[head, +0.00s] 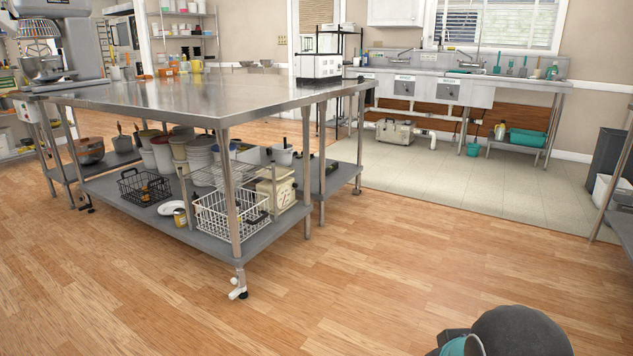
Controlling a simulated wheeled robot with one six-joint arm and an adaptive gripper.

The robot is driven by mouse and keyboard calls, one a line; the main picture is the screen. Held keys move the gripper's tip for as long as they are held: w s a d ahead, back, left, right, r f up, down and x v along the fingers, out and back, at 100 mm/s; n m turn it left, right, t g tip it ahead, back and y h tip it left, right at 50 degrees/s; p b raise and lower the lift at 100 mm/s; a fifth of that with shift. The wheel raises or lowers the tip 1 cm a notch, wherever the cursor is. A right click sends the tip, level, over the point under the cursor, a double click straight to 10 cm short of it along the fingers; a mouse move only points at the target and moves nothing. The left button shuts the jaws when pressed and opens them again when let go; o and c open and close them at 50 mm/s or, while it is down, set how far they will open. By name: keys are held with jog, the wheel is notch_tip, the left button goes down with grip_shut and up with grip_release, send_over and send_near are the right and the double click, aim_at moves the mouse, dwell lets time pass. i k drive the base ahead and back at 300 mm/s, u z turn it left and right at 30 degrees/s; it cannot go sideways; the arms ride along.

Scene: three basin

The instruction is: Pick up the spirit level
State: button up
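I cannot make out a spirit level anywhere in the head view. It may be out of frame, hidden, or too small to tell among the clutter. My gripper is not in view. Only a dark grey and teal rounded part, which seems to be my own arm, shows at the bottom right.
A long steel table (190,97) stands at left and centre, its lower shelf (215,241) holding baskets, buckets and a scale. The wooden floor (400,260) in front is clear.

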aim_at(334, 166)
jog(key=u, duration=0.2)
jog(key=i, duration=3.1)
jog(key=u, duration=0.35)
jog(key=k, duration=0.3)
jog(key=z, duration=1.65)
jog(key=i, duration=1.1)
jog(key=u, duration=0.5)
jog(key=i, duration=1.15)
jog(key=u, duration=0.9)
